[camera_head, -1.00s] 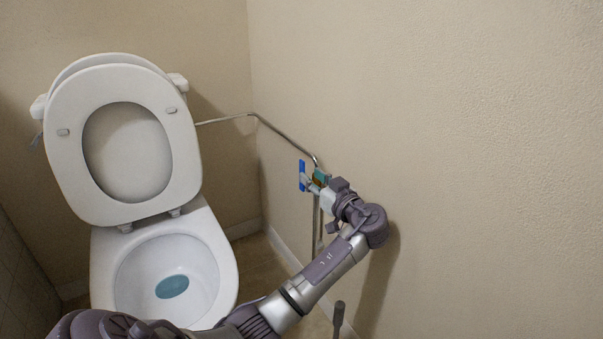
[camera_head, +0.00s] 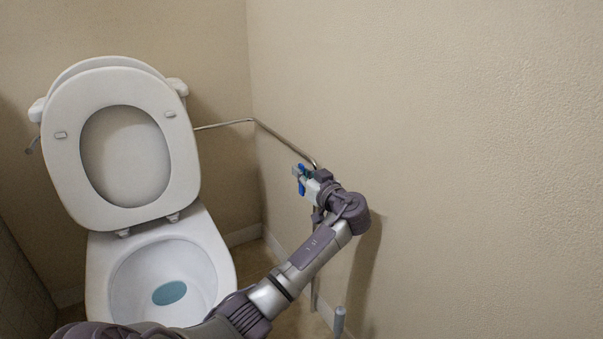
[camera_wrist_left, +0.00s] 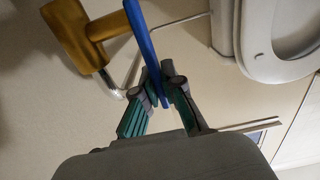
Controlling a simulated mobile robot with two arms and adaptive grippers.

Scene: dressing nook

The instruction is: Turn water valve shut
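The water valve has a blue lever handle (camera_head: 301,188) and sits on the right wall. Its brass body (camera_wrist_left: 72,35) shows in the left wrist view, with the long blue handle (camera_wrist_left: 147,45) running down from it. My left gripper (camera_head: 302,176) is at the valve, with a finger crossing in front of the handle. In the left wrist view my left gripper (camera_wrist_left: 158,92) has its two fingers apart, on either side of the handle's lower end. I cannot tell whether they touch it. The gripper hides most of the brass body in the head view. My right gripper is out of view.
A thin metal pipe (camera_head: 278,136) runs along the wall from the valve toward the toilet. The white toilet (camera_head: 205,245) stands at left with its seat (camera_head: 72,178) raised. A grey upright handle (camera_head: 339,322) stands near the bottom. The upper right wall is bare.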

